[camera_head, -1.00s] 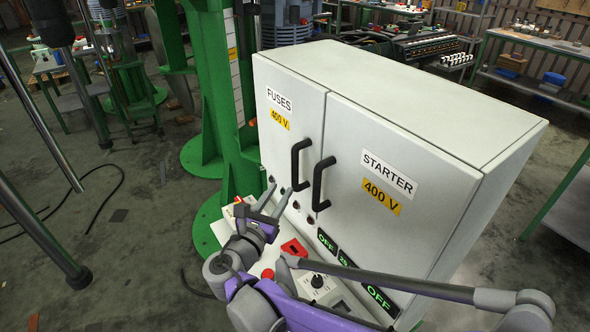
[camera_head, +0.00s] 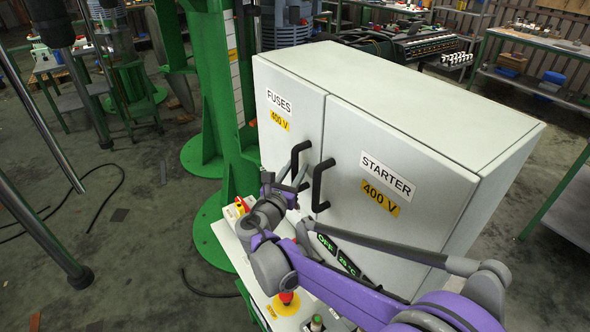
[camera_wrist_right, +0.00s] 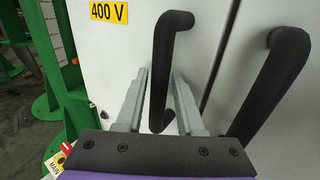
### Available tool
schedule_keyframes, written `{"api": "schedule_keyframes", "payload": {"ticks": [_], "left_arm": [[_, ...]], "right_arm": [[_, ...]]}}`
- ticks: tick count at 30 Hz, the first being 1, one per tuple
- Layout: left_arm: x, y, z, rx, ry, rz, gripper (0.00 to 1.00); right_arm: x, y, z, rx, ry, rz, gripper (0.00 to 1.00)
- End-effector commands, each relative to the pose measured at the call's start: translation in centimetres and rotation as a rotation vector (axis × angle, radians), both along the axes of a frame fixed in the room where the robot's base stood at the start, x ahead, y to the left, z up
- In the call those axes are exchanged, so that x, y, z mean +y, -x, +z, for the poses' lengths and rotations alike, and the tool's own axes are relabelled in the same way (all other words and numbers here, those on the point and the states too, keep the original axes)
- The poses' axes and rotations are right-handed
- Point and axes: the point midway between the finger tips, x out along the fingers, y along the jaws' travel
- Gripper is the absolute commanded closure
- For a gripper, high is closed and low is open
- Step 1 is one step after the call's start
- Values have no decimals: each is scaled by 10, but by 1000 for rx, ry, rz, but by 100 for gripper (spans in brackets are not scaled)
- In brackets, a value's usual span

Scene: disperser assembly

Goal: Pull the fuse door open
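The fuse door (camera_head: 300,118) is the narrow left door of the grey cabinet, marked FUSES 400 V, and it looks closed. Its black bar handle (camera_head: 297,156) runs upright near the door's right edge. My right gripper (camera_head: 284,180) is at the lower part of this handle. In the right wrist view the two grey fingers (camera_wrist_right: 160,76) are open, one on each side of the handle (camera_wrist_right: 163,55). A gap shows on the left side; contact on the right side is unclear. My left gripper is not in view.
The starter door (camera_head: 415,160) with its own black handle (camera_head: 319,186) is just to the right; that handle also shows close by in the wrist view (camera_wrist_right: 268,90). A control panel with a red button (camera_head: 286,297) lies below. A green column (camera_head: 212,80) stands left of the cabinet.

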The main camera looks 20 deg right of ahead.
Motion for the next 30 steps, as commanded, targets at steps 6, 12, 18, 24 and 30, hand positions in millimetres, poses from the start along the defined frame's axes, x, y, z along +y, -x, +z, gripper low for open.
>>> {"api": "schedule_keyframes", "payload": {"ticks": [6,12,18,24,30], "left_arm": [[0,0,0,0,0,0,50],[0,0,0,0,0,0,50],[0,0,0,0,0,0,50],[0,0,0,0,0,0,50],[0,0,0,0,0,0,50]], "right_arm": [[0,0,0,0,0,0,100],[0,0,0,0,0,0,100],[0,0,0,0,0,0,100],[0,0,0,0,0,0,100],[0,0,0,1,-1,0,100]]}}
